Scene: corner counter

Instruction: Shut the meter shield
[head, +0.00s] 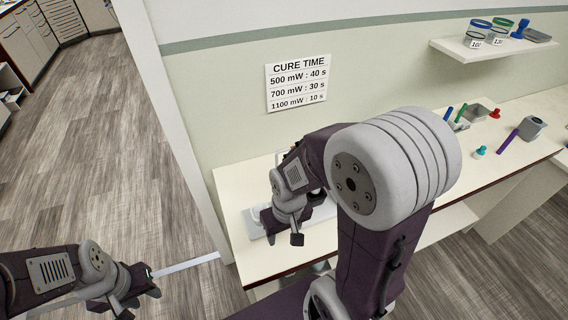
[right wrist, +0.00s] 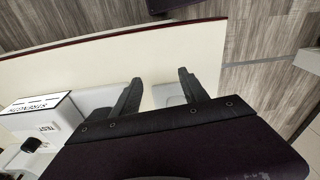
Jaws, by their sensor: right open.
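The meter (right wrist: 45,110) is a white box with STRENGTH and TEST lettering and a black knob, at the left of the right wrist view. In the head view only part of its pale base (head: 253,222) shows on the counter; my right arm hides the rest. A pale grey part (right wrist: 103,97) lies beside my fingers in the right wrist view; I cannot tell if it is the shield or how the shield stands. My right gripper (head: 283,238) is open over the meter, its fingers apart in the wrist view (right wrist: 160,90). My left gripper (head: 139,299) is open and empty over the floor.
The counter (head: 232,185) runs to the right, with a purple pen-like tool (head: 508,141), a grey block (head: 533,127) and small items. A wall shelf (head: 490,48) holds jars. A CURE TIME sign (head: 298,84) hangs above. Open floor lies left.

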